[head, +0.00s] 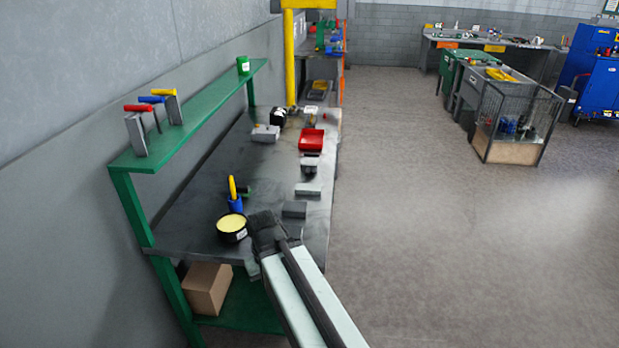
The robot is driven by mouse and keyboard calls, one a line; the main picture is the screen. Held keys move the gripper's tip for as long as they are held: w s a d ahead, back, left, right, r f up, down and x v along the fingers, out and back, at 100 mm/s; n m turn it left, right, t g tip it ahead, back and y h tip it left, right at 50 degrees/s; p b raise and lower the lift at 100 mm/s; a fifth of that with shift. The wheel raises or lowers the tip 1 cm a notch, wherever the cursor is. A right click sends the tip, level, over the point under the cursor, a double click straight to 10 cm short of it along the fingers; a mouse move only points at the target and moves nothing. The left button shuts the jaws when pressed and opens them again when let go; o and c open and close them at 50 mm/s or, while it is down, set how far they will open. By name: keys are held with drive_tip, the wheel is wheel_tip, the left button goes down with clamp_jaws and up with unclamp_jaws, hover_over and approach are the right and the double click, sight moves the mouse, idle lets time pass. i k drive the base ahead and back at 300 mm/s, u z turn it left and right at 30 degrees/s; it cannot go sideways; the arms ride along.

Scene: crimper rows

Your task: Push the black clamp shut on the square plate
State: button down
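My gripper (262,219) is a dark shape at the end of my pale arm, over the near part of the workbench (205,232). Its fingers do not show clearly, so I cannot tell whether it is open or shut. I cannot surely make out the black clamp or the square plate. Several grey blocks stand in a row along the bench's right side, among them a low dark grey one (294,209) just beyond my gripper and a paler one (308,189) behind it. A small black object (278,116) stands at the far end, too small to identify.
A black tub with pale yellow contents (232,226) stands just left of my gripper, with a blue cup (236,204) behind it. A red bin (312,140) is farther back. A green shelf (200,120) overhangs the left. Open floor (430,220) lies right.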

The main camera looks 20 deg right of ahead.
sight(308, 169)
drive_tip(key=u, duration=0.3)
drive_tip(key=i, duration=1)
drive_tip(key=z, duration=0.05)
